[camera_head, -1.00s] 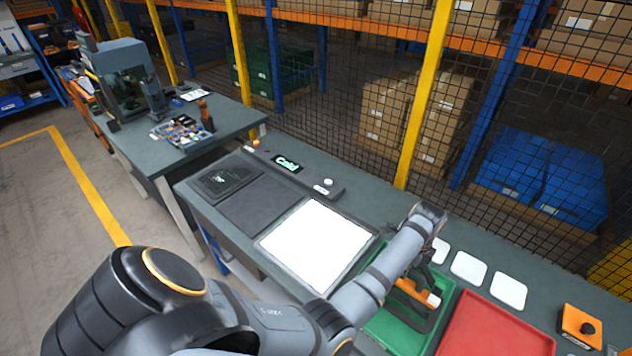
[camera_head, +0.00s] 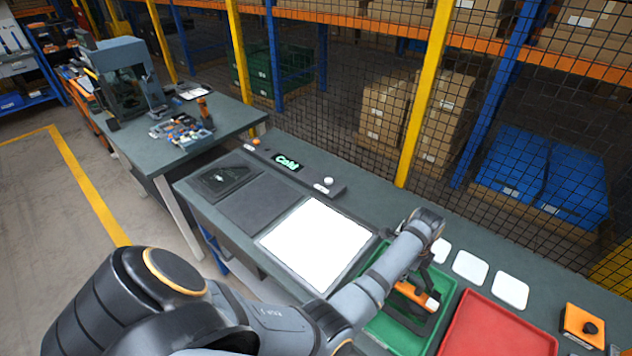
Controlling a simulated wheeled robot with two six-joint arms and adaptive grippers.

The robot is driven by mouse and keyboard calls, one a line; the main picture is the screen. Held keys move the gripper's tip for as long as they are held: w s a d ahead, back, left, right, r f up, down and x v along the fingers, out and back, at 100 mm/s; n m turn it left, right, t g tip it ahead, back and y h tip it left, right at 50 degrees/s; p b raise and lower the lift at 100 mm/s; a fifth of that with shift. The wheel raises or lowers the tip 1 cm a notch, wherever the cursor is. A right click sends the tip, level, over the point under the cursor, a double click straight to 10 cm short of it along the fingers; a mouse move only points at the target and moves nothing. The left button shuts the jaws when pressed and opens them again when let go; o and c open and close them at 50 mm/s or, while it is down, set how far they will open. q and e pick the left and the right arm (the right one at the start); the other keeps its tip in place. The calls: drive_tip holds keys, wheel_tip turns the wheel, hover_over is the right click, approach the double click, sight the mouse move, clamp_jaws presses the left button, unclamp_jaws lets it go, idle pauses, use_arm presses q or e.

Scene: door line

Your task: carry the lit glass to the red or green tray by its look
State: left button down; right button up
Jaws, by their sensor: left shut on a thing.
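My left gripper (camera_head: 412,308) hangs over the green tray (camera_head: 384,338), at the end of my arm coming in from the left. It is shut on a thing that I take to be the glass. The glass itself is hard to make out against the dark fingers and the tray. An orange and white part shows at the gripper. The red tray (camera_head: 500,330) lies just right of the green tray and looks empty. A bright white lit panel (camera_head: 318,243) lies left of the gripper with nothing on it. My right gripper is out of view.
A console (camera_head: 310,180) behind the panel reads "Cold". Dark pads (camera_head: 262,203) lie left of the panel. Several white squares (camera_head: 470,267) line the bench behind the trays. An orange box with a black knob (camera_head: 582,326) stands far right. A mesh fence runs behind.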

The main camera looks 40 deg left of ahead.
sight(407, 283)
use_arm(q)
drive_tip(key=shift+w+f+b, duration=0.1)
drive_tip(key=shift+f+b, duration=0.8)
drive_tip(key=shift+f, duration=1.5)
drive_tip(key=shift+f, duration=0.35)
drive_tip(key=c, duration=1.2)
unclamp_jaws()
